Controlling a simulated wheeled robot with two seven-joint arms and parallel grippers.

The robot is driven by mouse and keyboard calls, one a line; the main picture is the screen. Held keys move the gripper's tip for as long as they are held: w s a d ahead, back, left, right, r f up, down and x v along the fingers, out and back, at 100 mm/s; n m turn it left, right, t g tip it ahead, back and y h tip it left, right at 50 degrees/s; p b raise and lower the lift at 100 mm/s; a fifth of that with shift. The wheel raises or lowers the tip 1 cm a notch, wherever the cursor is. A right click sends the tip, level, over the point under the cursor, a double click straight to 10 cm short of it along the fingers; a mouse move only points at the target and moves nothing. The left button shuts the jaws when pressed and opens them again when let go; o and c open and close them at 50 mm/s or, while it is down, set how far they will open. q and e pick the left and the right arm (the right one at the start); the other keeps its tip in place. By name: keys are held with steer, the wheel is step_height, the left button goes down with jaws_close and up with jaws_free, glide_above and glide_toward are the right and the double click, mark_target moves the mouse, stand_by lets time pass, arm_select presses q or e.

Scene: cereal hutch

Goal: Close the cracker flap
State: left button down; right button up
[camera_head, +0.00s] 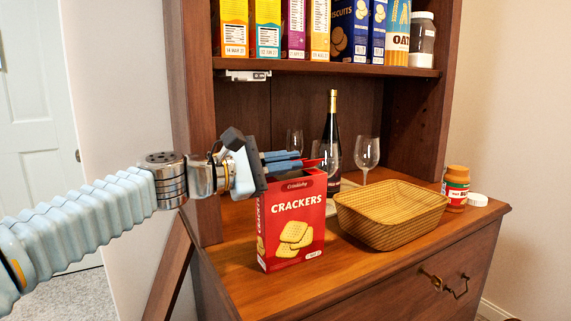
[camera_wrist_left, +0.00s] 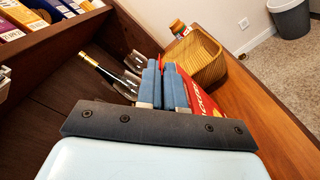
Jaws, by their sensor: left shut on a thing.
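The red cracker box (camera_head: 291,222) stands upright on the hutch counter, its front label facing me. A red flap edge shows at its top, just behind my left gripper's fingers. My left gripper (camera_head: 300,160) comes in from the left over the box top, its blue fingers lying level across it. In the left wrist view the two fingers (camera_wrist_left: 164,84) are close together, and the red box (camera_wrist_left: 208,100) is just to their right. The gripper is shut on the cracker flap, though the fingers mostly hide the grip. My right gripper is not in view.
A wooden basket (camera_head: 391,223) stands right of the box, close to it. Behind are a dark bottle (camera_head: 332,140) and wine glasses (camera_head: 367,150). A peanut butter jar (camera_head: 456,188) and a white lid (camera_head: 477,199) are at right. A shelf (camera_head: 330,68) of cereal boxes hangs above.

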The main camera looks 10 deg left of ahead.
arm_select(q)
steer(key=c, duration=1.3)
jaws_free()
steer(key=shift+c, duration=0.2)
steer(key=b+v, duration=0.1)
steer(key=v, duration=1.2)
steer(key=shift+s+a+b, duration=0.15)
steer(key=shift+a+b, duration=0.15)
steer(key=shift+a, duration=0.1)
